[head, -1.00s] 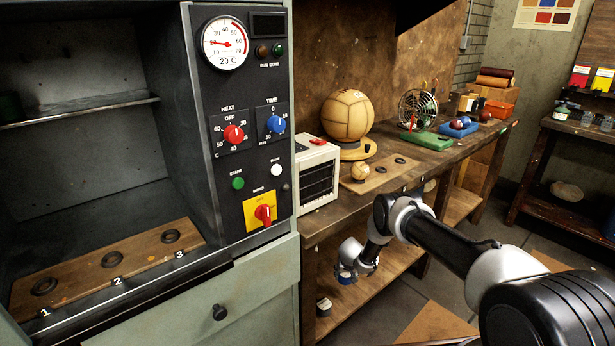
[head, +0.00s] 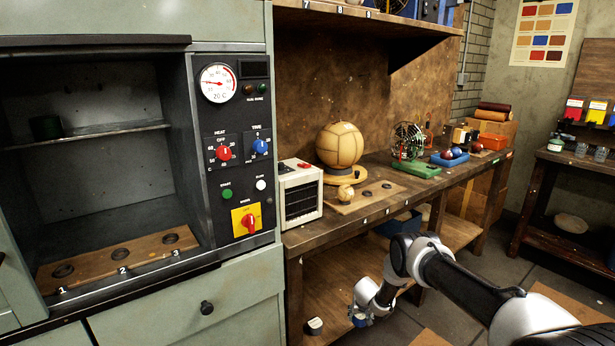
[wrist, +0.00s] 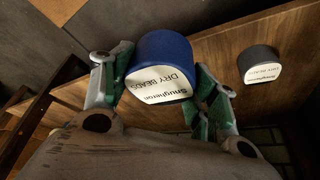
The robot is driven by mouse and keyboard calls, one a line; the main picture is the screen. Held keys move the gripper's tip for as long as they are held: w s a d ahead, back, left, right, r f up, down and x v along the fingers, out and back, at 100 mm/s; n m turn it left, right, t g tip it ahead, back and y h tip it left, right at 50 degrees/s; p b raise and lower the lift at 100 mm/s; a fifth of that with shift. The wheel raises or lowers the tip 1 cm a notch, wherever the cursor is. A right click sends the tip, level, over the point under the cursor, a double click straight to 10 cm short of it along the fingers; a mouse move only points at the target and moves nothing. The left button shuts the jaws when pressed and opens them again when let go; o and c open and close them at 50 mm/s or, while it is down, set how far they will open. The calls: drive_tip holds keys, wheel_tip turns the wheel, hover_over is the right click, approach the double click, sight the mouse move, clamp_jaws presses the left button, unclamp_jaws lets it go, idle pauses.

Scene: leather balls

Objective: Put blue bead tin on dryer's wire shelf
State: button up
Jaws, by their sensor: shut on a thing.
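The blue bead tin (wrist: 158,58), with a white label reading "DRY BEADS", is held between the fingers of my gripper (wrist: 158,88) in the wrist view. In the head view my gripper (head: 362,312) is low, beside the bench's lower shelf, with a bit of the blue tin (head: 360,321) showing. The dryer (head: 120,150) stands open at the left.
A dark tin with a similar label (wrist: 262,63) stands on the lower shelf; a small tin (head: 315,326) also shows there. The dryer floor has a wooden board (head: 120,258) with numbered rings. The workbench (head: 400,200) carries a heater (head: 299,192) and a large ball (head: 339,145).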

drive_tip(key=d+r, duration=0.2)
drive_tip(key=r, duration=1.4)
drive_tip(key=d+r, duration=0.3)
drive_tip(key=r, duration=1.2)
drive_tip(key=s+d+r+n, duration=0.1)
drive_tip(key=s+d+r, duration=0.1)
drive_tip(key=s+r, duration=1.6)
wheel_tip(320, 180, up, 3)
drive_tip(key=shift+s+f+y, duration=0.15)
drive_tip(key=shift+f+y, duration=0.05)
drive_tip(key=shift+y, duration=0.1)
